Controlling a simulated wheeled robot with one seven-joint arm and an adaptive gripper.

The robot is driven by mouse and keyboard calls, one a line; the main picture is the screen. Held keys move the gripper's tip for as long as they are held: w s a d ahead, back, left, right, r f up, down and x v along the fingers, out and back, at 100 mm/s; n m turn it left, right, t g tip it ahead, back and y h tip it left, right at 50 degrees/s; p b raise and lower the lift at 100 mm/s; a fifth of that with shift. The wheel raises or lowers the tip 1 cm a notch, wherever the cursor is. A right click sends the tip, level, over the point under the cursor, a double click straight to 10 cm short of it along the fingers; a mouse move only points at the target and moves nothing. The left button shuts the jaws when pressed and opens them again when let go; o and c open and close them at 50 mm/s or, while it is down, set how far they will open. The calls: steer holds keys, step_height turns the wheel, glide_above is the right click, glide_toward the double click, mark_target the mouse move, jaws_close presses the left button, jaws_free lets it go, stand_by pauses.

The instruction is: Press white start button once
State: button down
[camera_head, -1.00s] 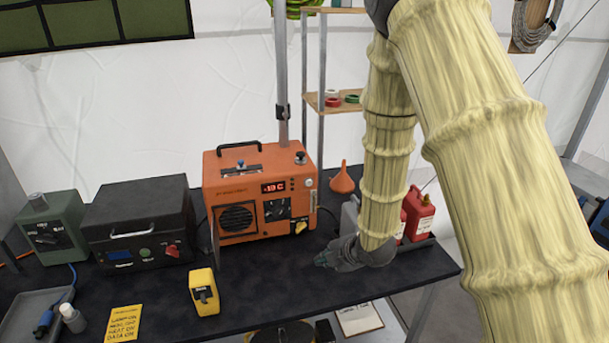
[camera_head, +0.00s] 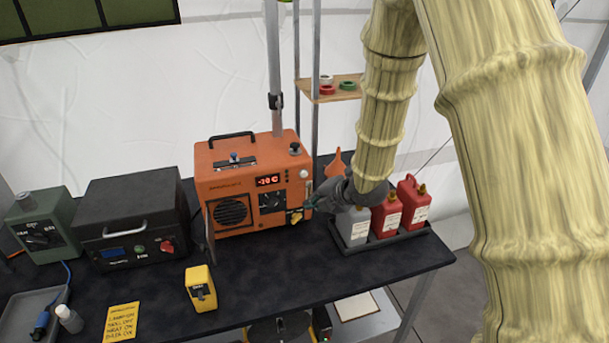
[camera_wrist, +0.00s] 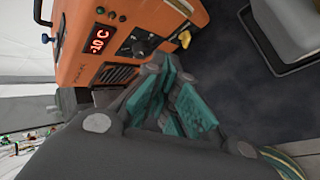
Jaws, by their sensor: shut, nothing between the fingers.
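The orange heater (camera_head: 232,195) stands on the dark table with a red display (camera_head: 268,181) reading about -10 C. A small pale round button (camera_head: 304,174) is at the upper right of its front panel; I cannot read its label. My gripper (camera_head: 312,198) is at the right edge of the heater's front, a little below that button. The fingers are shut and empty. In the wrist view, the teal-padded fingers (camera_wrist: 182,100) are beside the heater's panel (camera_wrist: 150,20), close to a yellow knob (camera_wrist: 184,39). I cannot tell whether they touch the heater.
Two red cans (camera_head: 414,202) and a grey can (camera_head: 353,224) stand in a tray just right of my gripper. A black case (camera_head: 132,215) and a green box (camera_head: 43,226) are left of the heater. A yellow device (camera_head: 201,288) stands in front. The table's front right is clear.

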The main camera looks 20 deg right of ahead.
steer(key=w+p, duration=0.2)
steer(key=w, duration=0.6)
steer(key=shift+w+a, duration=0.15)
steer(key=shift+w, duration=0.7)
stand_by(2.4)
steer(key=shift+s, duration=0.15)
steer(key=shift+s+b, duration=0.45)
steer(key=shift+s, duration=0.25)
steer(key=shift+s+b, duration=0.85)
steer(key=shift+s, duration=1.65)
